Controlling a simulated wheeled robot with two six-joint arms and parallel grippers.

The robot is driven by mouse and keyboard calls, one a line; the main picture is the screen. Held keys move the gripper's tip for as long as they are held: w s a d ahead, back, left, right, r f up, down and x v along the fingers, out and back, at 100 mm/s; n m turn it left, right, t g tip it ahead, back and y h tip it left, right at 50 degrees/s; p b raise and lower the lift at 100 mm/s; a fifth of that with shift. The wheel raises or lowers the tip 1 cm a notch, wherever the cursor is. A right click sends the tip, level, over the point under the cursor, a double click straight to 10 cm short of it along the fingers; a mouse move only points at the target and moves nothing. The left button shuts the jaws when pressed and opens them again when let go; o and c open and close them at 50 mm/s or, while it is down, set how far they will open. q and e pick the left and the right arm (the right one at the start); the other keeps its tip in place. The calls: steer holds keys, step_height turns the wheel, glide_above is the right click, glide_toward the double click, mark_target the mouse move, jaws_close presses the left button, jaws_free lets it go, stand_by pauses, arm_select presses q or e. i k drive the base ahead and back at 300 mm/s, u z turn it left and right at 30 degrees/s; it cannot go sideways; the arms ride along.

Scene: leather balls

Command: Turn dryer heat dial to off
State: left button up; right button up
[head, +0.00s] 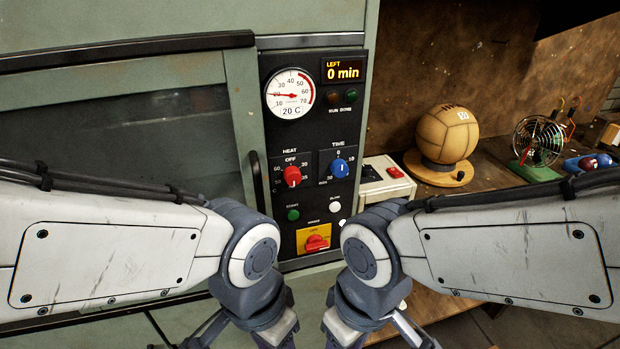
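The dryer's control panel (312,150) is in the middle of the head view. The red HEAT dial (292,176) is on its left side, under the OFF label and with numbers around it. I cannot tell its exact pointer setting. The blue TIME dial (340,168) is to its right. The round gauge (290,94) reads about 20 C and the display (343,72) shows 0 min. My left gripper (245,335) and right gripper (368,333) hang below the panel, apart from the dial. Their fingertips are cut off by the frame's bottom edge.
A red switch on a yellow plate (317,241) is low on the panel, below the green start button (293,214). The dryer door handle (257,183) is left of the panel. A ball (447,135), a small fan (537,140) and a white box (386,181) stand right.

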mark_target(292, 176)
steer(key=z, duration=0.5)
steer(key=k, duration=0.6)
steer(key=z, duration=0.1)
